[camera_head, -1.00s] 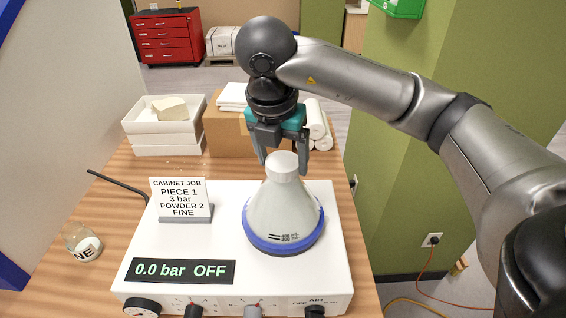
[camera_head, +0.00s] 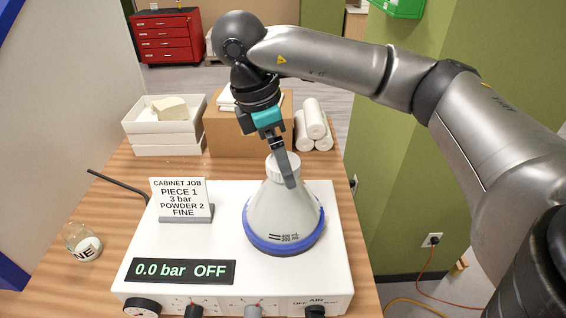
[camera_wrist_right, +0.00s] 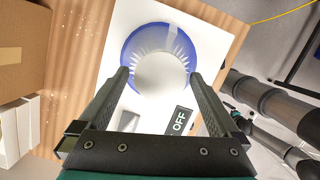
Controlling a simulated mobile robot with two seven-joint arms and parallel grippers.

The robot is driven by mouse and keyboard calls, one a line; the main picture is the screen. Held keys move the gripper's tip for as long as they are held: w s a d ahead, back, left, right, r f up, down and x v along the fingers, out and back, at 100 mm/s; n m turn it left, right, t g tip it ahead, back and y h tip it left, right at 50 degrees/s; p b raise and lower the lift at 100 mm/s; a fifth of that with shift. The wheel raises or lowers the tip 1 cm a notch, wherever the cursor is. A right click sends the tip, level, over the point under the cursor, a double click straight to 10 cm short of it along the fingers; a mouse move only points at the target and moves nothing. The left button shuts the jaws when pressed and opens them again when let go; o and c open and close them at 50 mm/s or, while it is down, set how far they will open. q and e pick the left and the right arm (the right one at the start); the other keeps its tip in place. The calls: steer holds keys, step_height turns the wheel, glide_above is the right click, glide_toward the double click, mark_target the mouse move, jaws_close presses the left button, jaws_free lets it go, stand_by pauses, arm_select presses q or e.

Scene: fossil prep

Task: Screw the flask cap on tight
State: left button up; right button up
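The white conical flask (camera_head: 280,212) stands upright in a blue ring (camera_head: 262,245) on top of the white cabinet unit. Its ribbed white cap (camera_head: 274,170) sits on the neck, partly hidden by a finger in the head view. I cannot tell how tight it is. My right gripper (camera_head: 288,170) is at the cap, tilted and seen nearly edge-on. In the right wrist view my right gripper (camera_wrist_right: 159,76) is open, with its fingers on either side of the cap (camera_wrist_right: 160,72); contact is not clear. My left gripper is not in view.
A sign (camera_head: 181,198) stands left of the flask, and a small jar (camera_head: 83,243) is on the wooden table. White trays (camera_head: 150,145), a cardboard box (camera_head: 222,135) and white rolls (camera_head: 313,125) stand behind. The cabinet's display (camera_head: 180,271) reads 0.0 bar OFF.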

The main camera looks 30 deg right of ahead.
steer(key=p+v, duration=0.1)
steer(key=p, duration=0.1)
steer(key=p+v, duration=0.1)
steer(key=v, duration=0.1)
steer(key=shift+s+d+r+p, duration=0.15)
steer(key=shift+d+r+p, duration=0.2)
steer(key=shift+d+r, duration=0.05)
steer(key=shift+f, duration=0.1)
